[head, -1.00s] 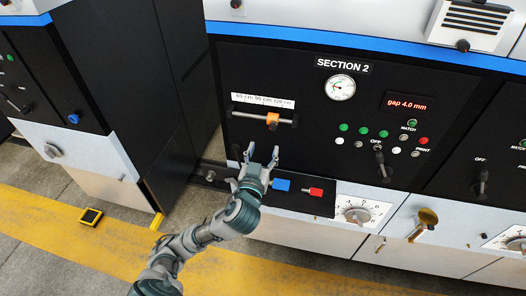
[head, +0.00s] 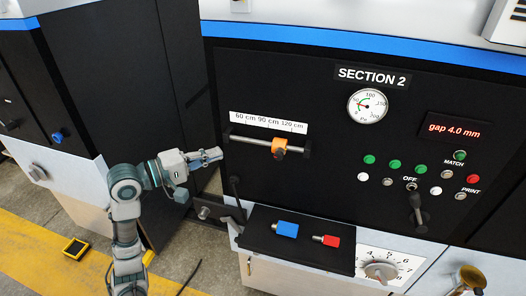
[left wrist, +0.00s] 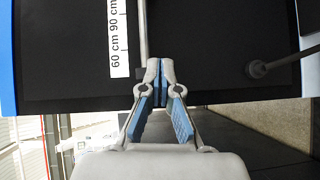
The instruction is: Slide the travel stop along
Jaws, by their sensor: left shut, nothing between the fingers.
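The travel stop is an orange block (head: 280,148) on a horizontal metal rail (head: 255,141) of the SECTION 2 panel. It sits toward the rail's right end, below the 120 cm mark of the white scale (head: 268,123). My left gripper (head: 216,154) is shut and empty, just left of the rail's left end and apart from the stop. In the left wrist view the closed fingertips (left wrist: 160,68) are by the end of the rail (left wrist: 143,30), near the 60 cm side of the scale (left wrist: 119,40). The stop is out of that view. My right gripper is not seen.
A black shelf (head: 260,250) below the rail holds a blue block (head: 286,229) and a red block (head: 327,240). A dark lever (head: 235,195) stands under the rail's left end. A gauge (head: 367,106) and several buttons are to the right.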

